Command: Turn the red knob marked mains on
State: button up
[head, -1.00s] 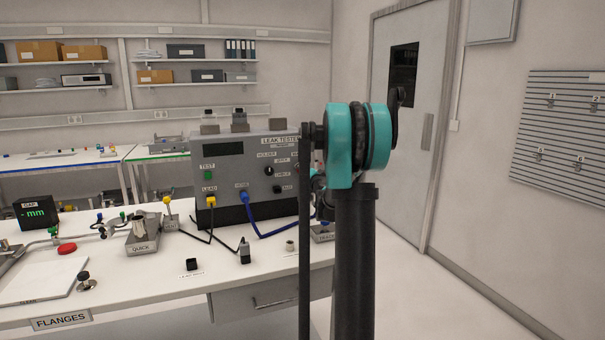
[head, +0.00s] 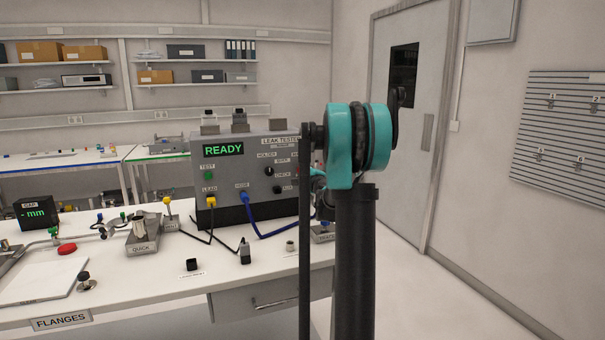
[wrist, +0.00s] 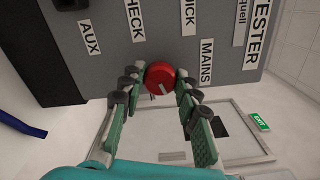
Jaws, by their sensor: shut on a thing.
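The red mains knob (wrist: 161,76) shows in the wrist view on the grey face of the leak tester, beside the label MAINS. A pale pointer mark on it slants. My gripper (wrist: 160,84) is shut on the knob, with a finger on each side of it. In the head view the leak tester (head: 228,178) stands on the bench, and its display (head: 223,150) reads READY in green. My arm hides the knob and most of the gripper in that view.
A blue hose (head: 262,230) and a black lead run from the tester's front. A quick flange block (head: 142,240), a small black cup (head: 192,265) and other fittings lie on the white bench. The floor right of the bench is clear.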

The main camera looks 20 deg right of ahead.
jog(key=shift+m, duration=1.8)
jog(key=o, duration=1.2)
jog(key=s, duration=1.2)
jog(key=shift+d, duration=0.3)
